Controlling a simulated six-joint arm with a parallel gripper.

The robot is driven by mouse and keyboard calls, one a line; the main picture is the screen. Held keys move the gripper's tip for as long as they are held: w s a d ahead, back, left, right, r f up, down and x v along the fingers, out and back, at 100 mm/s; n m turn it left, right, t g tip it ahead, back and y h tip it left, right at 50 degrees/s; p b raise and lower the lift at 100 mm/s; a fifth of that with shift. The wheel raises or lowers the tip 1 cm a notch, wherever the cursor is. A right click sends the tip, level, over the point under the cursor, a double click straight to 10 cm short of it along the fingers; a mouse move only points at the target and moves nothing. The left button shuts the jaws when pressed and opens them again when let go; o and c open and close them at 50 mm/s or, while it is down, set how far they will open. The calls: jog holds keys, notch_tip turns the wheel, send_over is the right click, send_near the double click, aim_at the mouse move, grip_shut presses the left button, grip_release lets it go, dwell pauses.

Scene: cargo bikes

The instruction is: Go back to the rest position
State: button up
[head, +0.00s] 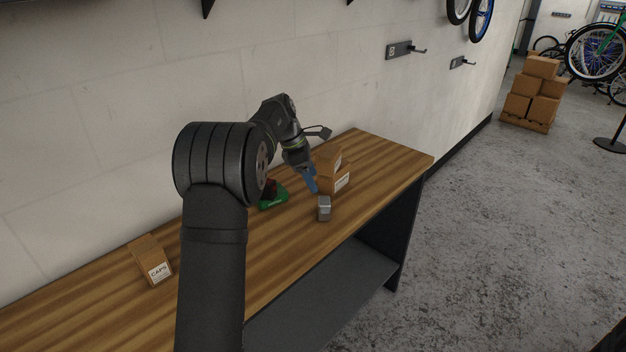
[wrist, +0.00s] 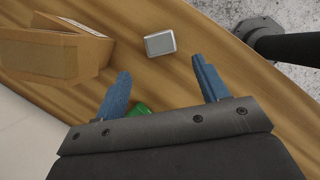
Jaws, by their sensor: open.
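My gripper (head: 312,184) is above the wooden bench (head: 385,152), close to the cardboard boxes and the grey block. In the wrist view its two blue fingers (wrist: 160,92) are spread wide, with nothing between them but bench top. A small grey block (head: 324,208) stands on the bench just beyond the fingertips; it also shows in the wrist view (wrist: 160,43). A green object (head: 274,201) with a dark reddish thing (head: 269,187) on it sits left of the gripper, partly hidden by my arm.
Cardboard boxes (head: 335,178) stand right behind the gripper. A box labelled CAPS (head: 151,261) sits at the left of the bench. The bench's right end is clear.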

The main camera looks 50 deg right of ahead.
aim_at(327, 200)
jog(key=x, duration=1.2)
jog(key=shift+f, duration=0.15)
notch_tip(327, 200, up, 3)
jog(key=shift+f, duration=0.2)
jog(key=shift+r, duration=0.8)
